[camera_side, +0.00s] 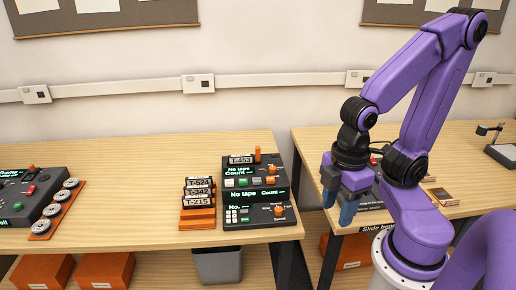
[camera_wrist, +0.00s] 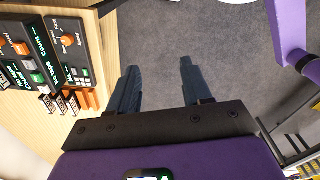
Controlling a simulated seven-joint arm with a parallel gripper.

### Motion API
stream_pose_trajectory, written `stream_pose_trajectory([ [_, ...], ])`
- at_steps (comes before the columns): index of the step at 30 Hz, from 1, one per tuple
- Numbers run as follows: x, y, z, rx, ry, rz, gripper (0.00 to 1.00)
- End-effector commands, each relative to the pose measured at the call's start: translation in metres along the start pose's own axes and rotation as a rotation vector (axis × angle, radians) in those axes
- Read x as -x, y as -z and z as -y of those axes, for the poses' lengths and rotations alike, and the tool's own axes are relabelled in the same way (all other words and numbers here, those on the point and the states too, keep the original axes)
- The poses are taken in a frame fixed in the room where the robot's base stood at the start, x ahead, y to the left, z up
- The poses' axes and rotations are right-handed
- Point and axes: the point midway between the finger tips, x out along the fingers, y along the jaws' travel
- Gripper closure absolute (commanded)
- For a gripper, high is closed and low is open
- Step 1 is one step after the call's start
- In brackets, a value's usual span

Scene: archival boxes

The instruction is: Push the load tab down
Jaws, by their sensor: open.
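A dark tape machine (camera_side: 232,182) stands near the right end of the left table, its displays reading "No tape" and "Count". A cassette marked T-453 (camera_side: 241,159) sits at its top. A small upright orange tab (camera_side: 257,154) stands beside that cassette; it may be the load tab. My gripper (camera_side: 339,207) is right of the machine, near the front left corner of the right table, pointing down. Its blue fingers are apart and empty. In the wrist view my gripper (camera_wrist: 158,67) hangs over grey floor, and the machine (camera_wrist: 62,38) shows at upper left.
Several labelled cassettes stand in an orange rack (camera_side: 198,220) left of the machine. A dark console (camera_side: 30,195) and an orange strip of reels (camera_side: 56,210) lie further left. A gap separates the two tables. A grey bin (camera_side: 218,264) is below the left table.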

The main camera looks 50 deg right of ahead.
Motion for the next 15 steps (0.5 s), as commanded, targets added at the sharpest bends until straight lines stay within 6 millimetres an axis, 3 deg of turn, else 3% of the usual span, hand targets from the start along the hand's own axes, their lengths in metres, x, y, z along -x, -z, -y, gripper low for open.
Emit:
stream_pose_trajectory([
  [1,0.000,0.000,0.000,-0.001,0.000,0.000,0.67],
  [4,0.001,0.004,-0.003,-0.018,0.000,0.000,0.99],
  [8,0.007,0.019,-0.014,-0.088,-0.002,0.001,1.00],
  [15,0.024,0.064,-0.063,-0.339,-0.007,0.005,1.00],
])
